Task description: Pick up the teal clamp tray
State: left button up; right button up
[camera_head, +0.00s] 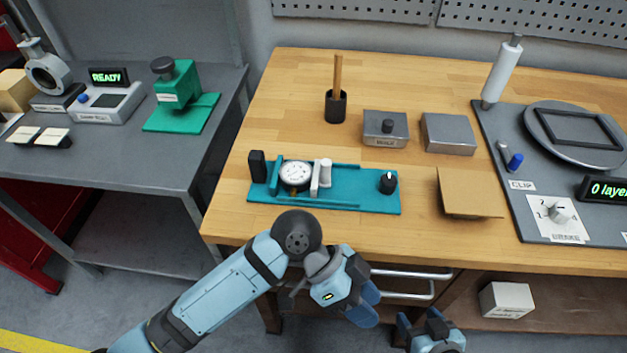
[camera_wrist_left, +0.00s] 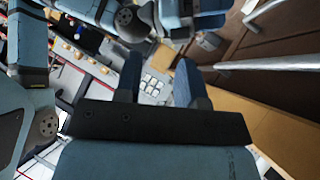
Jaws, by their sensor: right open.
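The teal clamp tray (camera_head: 350,188) lies flat on the wooden bench, near its front edge. It carries a round white dial gauge (camera_head: 296,175), a light clamp piece (camera_head: 321,176), a black block (camera_head: 257,166) at its left end and a black knob (camera_head: 388,183) at its right end. My left gripper (camera_head: 366,305) is in front of the bench, below and apart from the tray. In the left wrist view its two blue fingers (camera_wrist_left: 160,82) stand apart with nothing between them. My right gripper (camera_head: 420,325) is open at the bottom edge of the head view, partly cut off.
Behind the tray stand a black cup with a wooden stick (camera_head: 336,106) and two grey blocks (camera_head: 385,128) (camera_head: 449,133). A tan wedge (camera_head: 467,193) lies to its right, then a grey panel (camera_head: 530,215). Drawer handles (camera_head: 410,273) project below the bench edge, near my left gripper.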

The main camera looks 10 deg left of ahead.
pick_arm(q)
jog(key=w+a+r+n+t+y, duration=0.2)
jog(key=w+a+r+n, duration=0.15)
jog(key=w+r, duration=0.35)
jog(key=w+a+r+n+t+y, duration=0.1)
jog(key=w+a+r+n, duration=0.25)
jog(key=w+r, duration=0.3)
notch_tip(320, 180, up, 4)
jog(key=n+t+y, duration=0.2)
jog(key=n+y, duration=0.4)
jog(key=n, duration=0.4)
send_over(255, 154)
jog(key=shift+w+d+r, duration=0.1)
jog(key=shift+d+r, duration=0.1)
jog(key=shift+d, duration=0.1)
jog(key=shift+w+a+f+n+y, duration=0.1)
jog(key=shift+a+n+y, duration=0.2)
jog(key=shift+a, duration=0.05)
notch_tip(255, 154, down, 5)
jog(key=shift+a+f, duration=0.1)
jog(key=shift+f, duration=3.2)
grip_shut()
